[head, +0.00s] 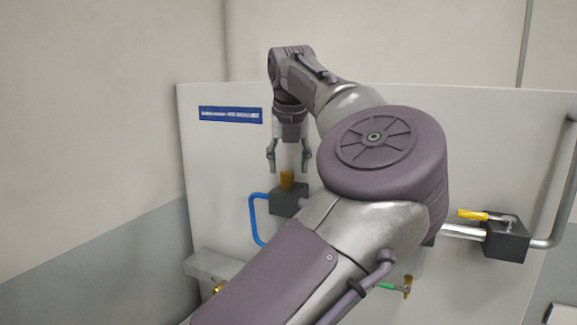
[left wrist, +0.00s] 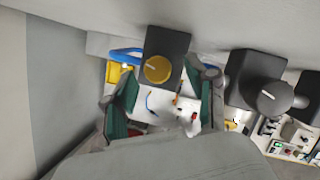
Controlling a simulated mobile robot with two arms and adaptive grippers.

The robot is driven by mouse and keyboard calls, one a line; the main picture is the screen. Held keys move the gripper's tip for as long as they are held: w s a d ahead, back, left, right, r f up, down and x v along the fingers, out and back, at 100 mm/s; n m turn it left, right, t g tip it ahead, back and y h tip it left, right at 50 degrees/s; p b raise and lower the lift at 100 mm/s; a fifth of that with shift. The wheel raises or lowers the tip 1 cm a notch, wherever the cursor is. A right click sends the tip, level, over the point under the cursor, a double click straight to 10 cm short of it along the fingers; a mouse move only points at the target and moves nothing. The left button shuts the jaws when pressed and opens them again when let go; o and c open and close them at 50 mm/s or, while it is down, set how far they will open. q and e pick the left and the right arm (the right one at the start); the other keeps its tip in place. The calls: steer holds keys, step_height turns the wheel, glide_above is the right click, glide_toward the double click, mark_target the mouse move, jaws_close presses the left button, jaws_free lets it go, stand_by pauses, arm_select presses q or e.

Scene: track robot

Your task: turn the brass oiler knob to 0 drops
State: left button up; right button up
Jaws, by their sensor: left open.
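The brass oiler knob (head: 287,178) stands on top of a dark block (head: 289,200) in front of the white panel. In the left wrist view the round golden knob (left wrist: 157,69) is seen from above, with a pale pointer line toward the upper left of its face. No drop scale can be read. My left gripper (head: 288,162) points down just above the knob, its two fingers apart on either side. In the left wrist view the left gripper (left wrist: 163,76) frames the knob between its green-padded fingers, with no contact visible. My right gripper is not in view.
A blue hose (head: 255,218) curves left of the block. A valve with a yellow lever (head: 473,214) sits on a pipe at right. A grey ledge (head: 212,266) is lower left. My left arm hides the panel's middle. A black knob (left wrist: 274,97) shows right in the wrist view.

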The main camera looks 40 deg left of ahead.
arm_select(q)
steer(key=shift+x, duration=0.85)
steer(key=shift+s+a+f+p, duration=0.1)
steer(key=shift+f+p, duration=0.1)
steer(key=shift+p, duration=0.1)
steer(key=shift+f, duration=0.15)
steer(key=shift+c, duration=0.5)
steer(key=c, duration=0.8)
jaws_close()
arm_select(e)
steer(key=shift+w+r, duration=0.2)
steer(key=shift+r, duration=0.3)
